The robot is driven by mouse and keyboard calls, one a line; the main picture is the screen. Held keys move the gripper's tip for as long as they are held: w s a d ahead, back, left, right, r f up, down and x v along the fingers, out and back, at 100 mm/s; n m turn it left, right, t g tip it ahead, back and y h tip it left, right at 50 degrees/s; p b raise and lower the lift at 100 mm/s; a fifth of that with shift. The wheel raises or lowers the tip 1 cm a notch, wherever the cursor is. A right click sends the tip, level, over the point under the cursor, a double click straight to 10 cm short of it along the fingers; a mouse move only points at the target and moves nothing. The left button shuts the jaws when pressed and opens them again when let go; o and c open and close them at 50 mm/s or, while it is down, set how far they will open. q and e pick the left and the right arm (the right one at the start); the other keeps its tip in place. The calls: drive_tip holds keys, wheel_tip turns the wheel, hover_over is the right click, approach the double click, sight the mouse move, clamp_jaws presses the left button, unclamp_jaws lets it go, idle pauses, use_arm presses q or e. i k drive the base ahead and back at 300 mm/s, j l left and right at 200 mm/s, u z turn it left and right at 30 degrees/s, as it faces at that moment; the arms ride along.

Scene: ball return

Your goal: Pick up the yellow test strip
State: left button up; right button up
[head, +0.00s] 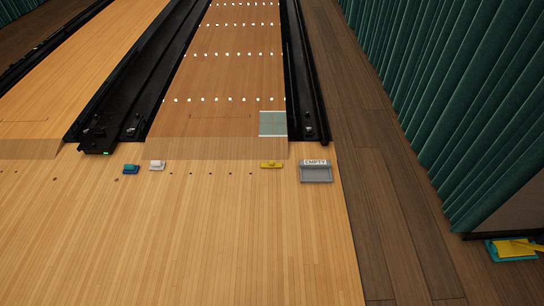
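Neither of my grippers is in the head view.
A grey tray marked EMPTY (316,176) stands right of the yellow object. A pale green panel (272,124) lies on the lane. Green curtains (440,90) line the right. The near floor is clear.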

sight(271, 164)
drive_tip(key=i+u, duration=0.1)
drive_tip(key=i, duration=0.5)
drive_tip(key=i+l+u, duration=0.15)
drive_tip(key=i, duration=0.5)
drive_tip(key=i+l+u, duration=0.1)
drive_tip(key=i, duration=0.5)
drive_tip(key=l, duration=0.1)
